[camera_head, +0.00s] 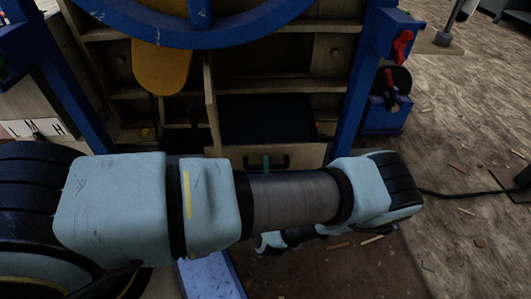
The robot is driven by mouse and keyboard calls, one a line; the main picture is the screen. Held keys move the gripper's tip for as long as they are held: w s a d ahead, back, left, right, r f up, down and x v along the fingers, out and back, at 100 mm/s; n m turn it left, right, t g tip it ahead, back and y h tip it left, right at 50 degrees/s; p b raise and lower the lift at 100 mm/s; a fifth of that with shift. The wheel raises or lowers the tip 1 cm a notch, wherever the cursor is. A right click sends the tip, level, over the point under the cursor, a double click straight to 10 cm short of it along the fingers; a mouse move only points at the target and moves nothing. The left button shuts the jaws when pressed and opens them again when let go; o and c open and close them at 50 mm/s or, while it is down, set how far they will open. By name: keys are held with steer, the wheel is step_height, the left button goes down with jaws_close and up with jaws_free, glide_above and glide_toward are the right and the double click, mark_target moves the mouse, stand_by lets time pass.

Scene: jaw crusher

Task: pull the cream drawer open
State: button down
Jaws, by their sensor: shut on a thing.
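The cream drawer (308,153) is low in the wooden cabinet, just beyond my arm. It stands out from the cabinet, with its dark inside showing from above. Its dark bar handle (284,162) is on the front face. My gripper (266,163) is mostly hidden behind my forearm. Only a small green piece of it seems to show at the handle, upright across the bar, and it is shut there. The lower edge of the drawer front is hidden by my arm.
A blue frame with a large wheel (200,22) stands over the cabinet. A yellow rounded part (162,68) hangs at its left. A blue device with a red clamp (390,100) is at the right. The floor at right has wood scraps and a black cable (465,194).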

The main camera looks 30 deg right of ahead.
steer(key=shift+s+a, duration=0.25)
steer(key=shift+s, duration=0.3)
steer(key=c, duration=0.8)
jaws_free()
steer(key=p+v, duration=0.1)
steer(key=v, duration=0.9)
steer(key=shift+s+a, duration=0.2)
steer(key=shift+s, duration=0.15)
